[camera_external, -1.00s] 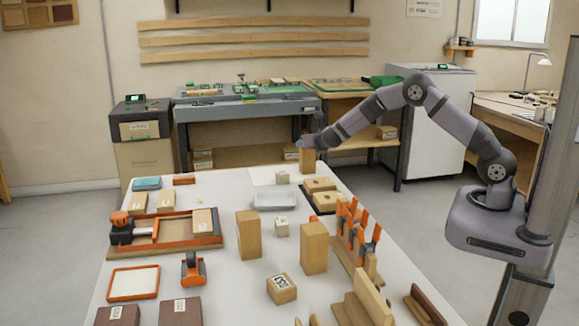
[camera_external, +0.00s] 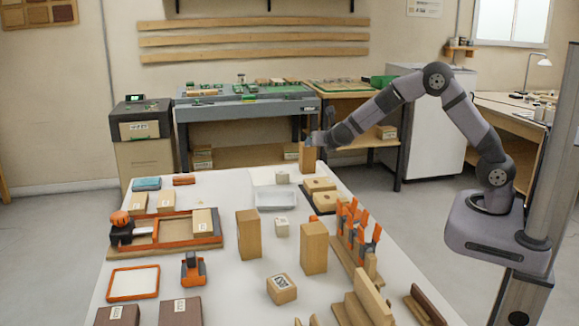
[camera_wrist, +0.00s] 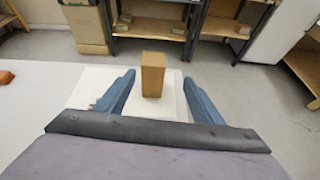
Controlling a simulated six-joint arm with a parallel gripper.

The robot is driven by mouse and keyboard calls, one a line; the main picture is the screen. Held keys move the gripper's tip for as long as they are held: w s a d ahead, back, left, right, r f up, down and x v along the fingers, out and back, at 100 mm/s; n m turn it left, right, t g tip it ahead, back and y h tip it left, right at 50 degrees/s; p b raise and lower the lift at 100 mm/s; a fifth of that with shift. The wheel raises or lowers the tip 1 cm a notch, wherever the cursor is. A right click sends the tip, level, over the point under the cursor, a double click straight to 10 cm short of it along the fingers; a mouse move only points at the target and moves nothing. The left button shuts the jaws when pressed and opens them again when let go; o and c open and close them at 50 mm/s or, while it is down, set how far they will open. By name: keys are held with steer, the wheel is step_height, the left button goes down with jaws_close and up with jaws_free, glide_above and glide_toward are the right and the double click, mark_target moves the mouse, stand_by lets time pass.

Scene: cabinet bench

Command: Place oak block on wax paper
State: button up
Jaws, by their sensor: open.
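A tall tan wooden block, taken as the oak block (camera_external: 306,158), stands upright at the table's far end. In the wrist view the oak block (camera_wrist: 153,75) stands between my spread fingers, with a gap on each side. A flat white sheet, seemingly the wax paper (camera_wrist: 91,87), lies beneath it; the block's base appears to be on the sheet's right part. The wax paper (camera_external: 262,176) is faint against the white table in the external view. My gripper (camera_external: 316,139) is open near the block's top; its fingers (camera_wrist: 158,98) also show in the wrist view.
A grey tray (camera_external: 276,199) and a dark board (camera_external: 316,206) with wooden blocks are nearby. Two tall blocks (camera_external: 314,248) and orange clamps (camera_external: 352,228) stand nearer. The table's far edge is close behind the block.

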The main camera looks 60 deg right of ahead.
steer(key=s+a+f+m+g+y, duration=0.1)
steer(key=s+f+m+g+y, duration=0.25)
steer(key=s+m, duration=0.8)
steer(key=s+a+f+m+g+y, duration=0.2)
steer(key=s+f+m+g, duration=0.3)
steer(key=s, duration=1.1)
steer(key=s+a+f+m+y, duration=0.1)
steer(key=s+a+m+y, duration=0.3)
steer(key=s+a+m, duration=0.3)
steer(key=shift+s+f+m, duration=0.35)
steer(key=shift+s+m, duration=0.85)
steer(key=shift+m, duration=0.05)
step_height(320, 180, up, 10)
steer(key=p, duration=0.9)
steer(key=shift+f+p, duration=0.15)
steer(key=shift+p, duration=0.2)
